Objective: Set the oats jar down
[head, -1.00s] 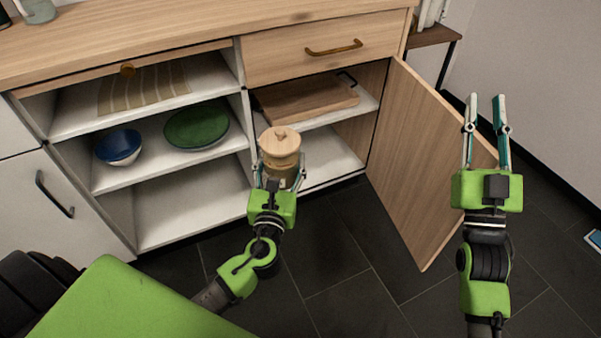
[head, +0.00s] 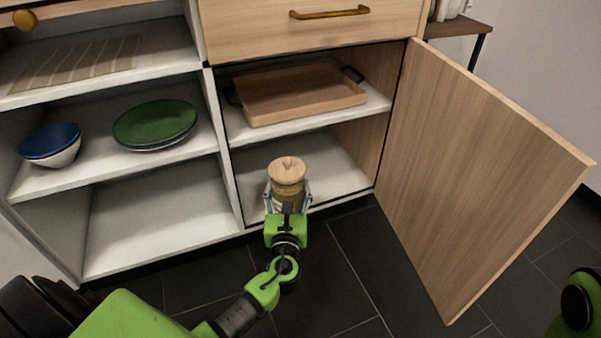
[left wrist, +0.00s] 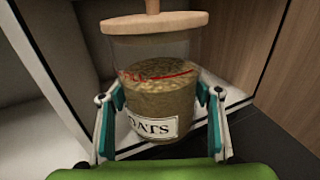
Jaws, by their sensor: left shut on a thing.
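The oats jar (head: 288,182) is a clear jar with a round wooden lid and brown contents. In the left wrist view the jar (left wrist: 160,100) shows an "OATS" label and looks upright or nearly so. My left gripper (head: 287,205) is shut on the jar, with one finger on each side of it; the fingers also show in the left wrist view (left wrist: 160,118). The jar is at the front of the right cabinet's bottom shelf (head: 335,172). I cannot tell whether its base touches the shelf. My right gripper is out of view.
A wooden tray (head: 300,95) stands on the shelf above. The open cabinet door (head: 470,170) is to the right. A divider (head: 222,150) bounds the left side. A green plate (head: 155,122) and a blue bowl (head: 50,145) sit in the left compartment. The bottom shelf looks bare behind the jar.

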